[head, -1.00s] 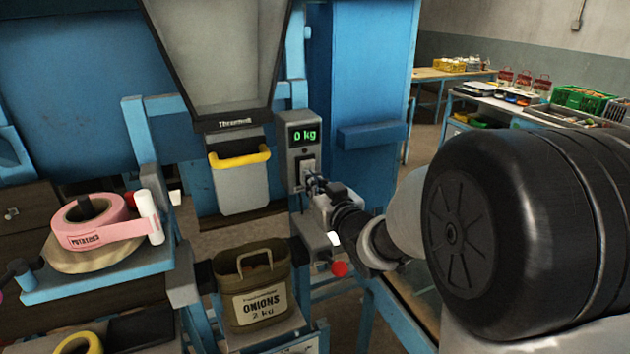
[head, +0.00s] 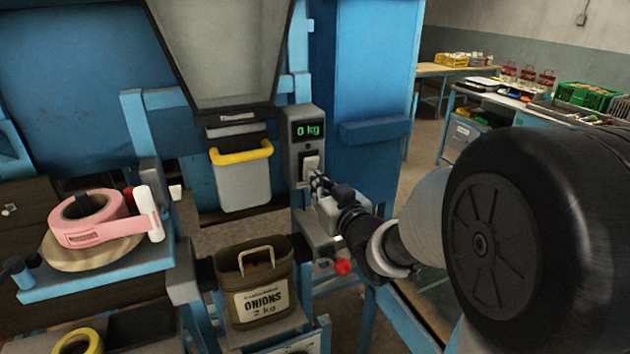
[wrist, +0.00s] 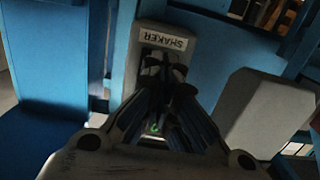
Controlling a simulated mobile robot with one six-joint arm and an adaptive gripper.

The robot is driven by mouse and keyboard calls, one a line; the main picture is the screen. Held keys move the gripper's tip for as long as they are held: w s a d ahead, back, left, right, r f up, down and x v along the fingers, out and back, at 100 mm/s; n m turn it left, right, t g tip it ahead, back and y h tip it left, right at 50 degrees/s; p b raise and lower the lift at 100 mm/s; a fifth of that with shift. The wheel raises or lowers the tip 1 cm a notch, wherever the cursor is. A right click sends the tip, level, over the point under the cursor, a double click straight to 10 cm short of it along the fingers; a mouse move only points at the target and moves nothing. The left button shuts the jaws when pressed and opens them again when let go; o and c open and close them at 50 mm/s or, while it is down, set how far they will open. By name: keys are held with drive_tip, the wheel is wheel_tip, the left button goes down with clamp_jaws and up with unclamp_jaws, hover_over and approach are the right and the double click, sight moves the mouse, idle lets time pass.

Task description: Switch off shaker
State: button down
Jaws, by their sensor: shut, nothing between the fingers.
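The shaker control box (head: 294,130) is a grey upright box on the blue frame, with a green display reading 0 kg. Below the display is a pale rocker switch (head: 311,165) on a dark plate. In the wrist view the box (wrist: 190,70) shows a label reading SHAKER, upside down. My gripper (head: 318,182) is shut and empty, with its tips close in front of the switch's lower part. In the wrist view my gripper (wrist: 162,85) hides most of the switch, and I cannot tell whether the tips touch it.
A grey hopper with a yellow-handled flap (head: 241,155) hangs left of the box. Below it stands an open sack labelled ONIONS 2 kg (head: 262,304). A red knob (head: 343,267) sits under my gripper. A pink tape roll (head: 95,225) lies on the left shelf.

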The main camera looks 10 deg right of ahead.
drive_tip(key=v, duration=0.6)
drive_tip(key=shift+s+r, duration=0.2)
drive_tip(key=shift+r, duration=0.15)
drive_tip(key=shift+d, duration=0.15)
drive_tip(key=s+f+g+h, duration=0.1)
drive_tip(key=s+g, duration=0.3)
drive_tip(key=s, duration=0.6)
drive_tip(key=s+f+m+g+h, duration=0.1)
drive_tip(key=s+f+g, duration=0.2)
drive_tip(key=s, duration=0.7)
drive_tip(key=s+a+f+m+g+h, duration=0.1)
drive_tip(key=s+f+g, duration=0.2)
drive_tip(key=s, duration=0.7)
drive_tip(key=shift+s+g, duration=0.2)
drive_tip(key=shift+g, duration=0.9)
drive_tip(key=shift+f, duration=0.2)
